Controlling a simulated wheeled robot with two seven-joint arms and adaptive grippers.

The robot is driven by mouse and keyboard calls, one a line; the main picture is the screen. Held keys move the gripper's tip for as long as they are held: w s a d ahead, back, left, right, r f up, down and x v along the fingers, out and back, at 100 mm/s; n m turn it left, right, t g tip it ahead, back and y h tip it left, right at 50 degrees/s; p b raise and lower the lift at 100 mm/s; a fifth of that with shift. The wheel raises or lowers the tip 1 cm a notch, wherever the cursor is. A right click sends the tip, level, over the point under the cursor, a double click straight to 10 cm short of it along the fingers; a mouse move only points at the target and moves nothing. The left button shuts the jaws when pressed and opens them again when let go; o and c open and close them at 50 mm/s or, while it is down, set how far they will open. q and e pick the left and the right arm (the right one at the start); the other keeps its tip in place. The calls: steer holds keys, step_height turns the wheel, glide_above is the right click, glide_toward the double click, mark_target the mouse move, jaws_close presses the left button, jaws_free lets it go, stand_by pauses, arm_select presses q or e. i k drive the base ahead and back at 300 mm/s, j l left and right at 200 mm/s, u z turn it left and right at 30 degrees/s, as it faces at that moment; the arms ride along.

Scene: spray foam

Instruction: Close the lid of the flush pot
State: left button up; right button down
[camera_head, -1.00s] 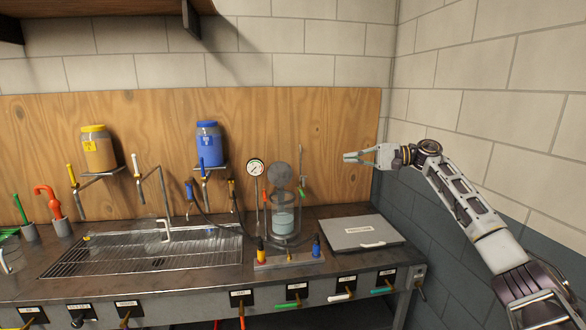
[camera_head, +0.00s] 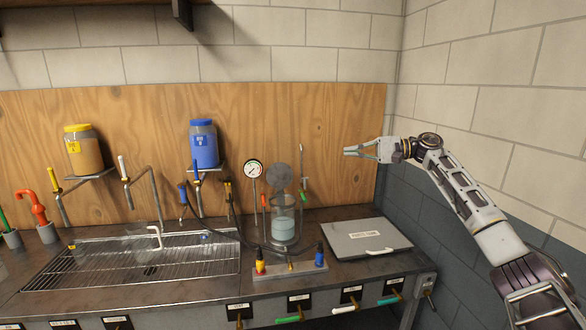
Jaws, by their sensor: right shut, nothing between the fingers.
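The flush pot (camera_head: 284,228) is a clear glass cylinder on the bench, with pale blue-green content inside. Its round grey lid (camera_head: 280,176) stands raised and tilted open above the back of the pot. My right gripper (camera_head: 347,152) is shut and empty, in the air to the right of the lid and higher than the pot. It points left and touches nothing. My left gripper is out of view.
A pressure gauge (camera_head: 253,169) stands left of the lid, and a thin upright rod (camera_head: 303,165) stands right of it. A valve block (camera_head: 291,270) sits in front of the pot. A flat grey lidded panel (camera_head: 366,238) lies on the right. A sink grate (camera_head: 130,262) fills the left.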

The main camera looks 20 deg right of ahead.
mark_target(280, 175)
steer(key=i+l, duration=0.2)
steer(key=i, duration=0.3)
steer(key=i+l, duration=0.2)
steer(key=i, duration=0.35)
steer(key=i+l, duration=0.2)
steer(key=i, duration=0.3)
